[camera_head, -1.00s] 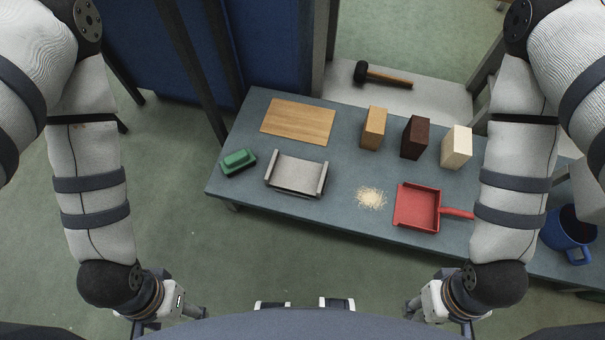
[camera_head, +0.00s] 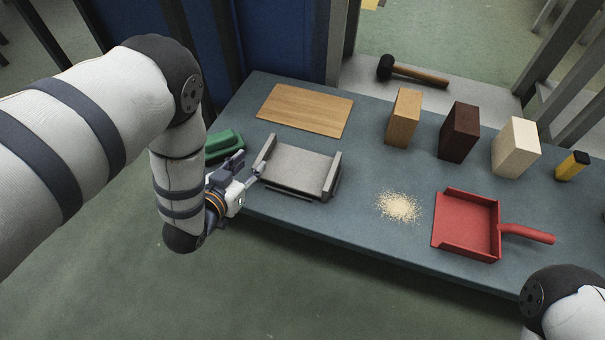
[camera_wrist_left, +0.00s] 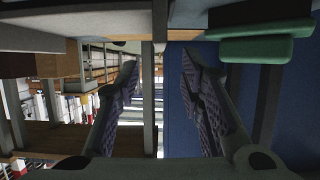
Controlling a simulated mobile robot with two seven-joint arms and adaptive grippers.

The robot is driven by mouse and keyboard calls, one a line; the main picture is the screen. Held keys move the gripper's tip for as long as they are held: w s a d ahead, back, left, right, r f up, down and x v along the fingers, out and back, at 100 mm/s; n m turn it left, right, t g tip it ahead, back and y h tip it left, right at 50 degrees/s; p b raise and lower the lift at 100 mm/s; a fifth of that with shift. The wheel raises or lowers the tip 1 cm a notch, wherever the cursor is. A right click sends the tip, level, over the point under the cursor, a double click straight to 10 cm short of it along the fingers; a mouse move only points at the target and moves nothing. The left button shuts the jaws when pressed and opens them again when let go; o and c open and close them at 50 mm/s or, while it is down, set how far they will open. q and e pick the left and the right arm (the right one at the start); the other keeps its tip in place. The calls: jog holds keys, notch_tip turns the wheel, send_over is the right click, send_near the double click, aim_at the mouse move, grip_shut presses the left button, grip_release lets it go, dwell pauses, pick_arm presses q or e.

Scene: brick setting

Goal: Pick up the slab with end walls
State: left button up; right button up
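The grey slab with end walls (camera_head: 297,172) lies on the table, with one raised wall at its left end and one at its right. My left gripper (camera_head: 250,168) is at its left end, close to the left wall; I cannot tell whether they touch. In the left wrist view the two padded fingers (camera_wrist_left: 160,95) stand apart with nothing clearly held between them. My right gripper is out of view; only part of that arm shows at the lower right.
A green block-like object (camera_head: 224,145) is beside my left gripper; it also shows in the wrist view (camera_wrist_left: 255,48). A wooden board (camera_head: 305,110) lies behind the slab. Crumbs (camera_head: 399,208) and a red dustpan (camera_head: 467,225) are to the right. Upright blocks (camera_head: 459,132) stand at the back.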

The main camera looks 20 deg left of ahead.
aim_at(262, 155)
pick_arm(q)
jog(key=b+x, duration=0.1)
jog(key=x, duration=0.2)
jog(key=b+x, duration=0.1)
jog(key=x, duration=0.1)
jog(key=shift+w+f+b, duration=0.25)
jog(key=shift+f+b, duration=0.15)
jog(key=shift+f, duration=0.1)
jog(key=shift+w, duration=0.35)
jog(key=shift+w+r, duration=0.1)
grip_shut()
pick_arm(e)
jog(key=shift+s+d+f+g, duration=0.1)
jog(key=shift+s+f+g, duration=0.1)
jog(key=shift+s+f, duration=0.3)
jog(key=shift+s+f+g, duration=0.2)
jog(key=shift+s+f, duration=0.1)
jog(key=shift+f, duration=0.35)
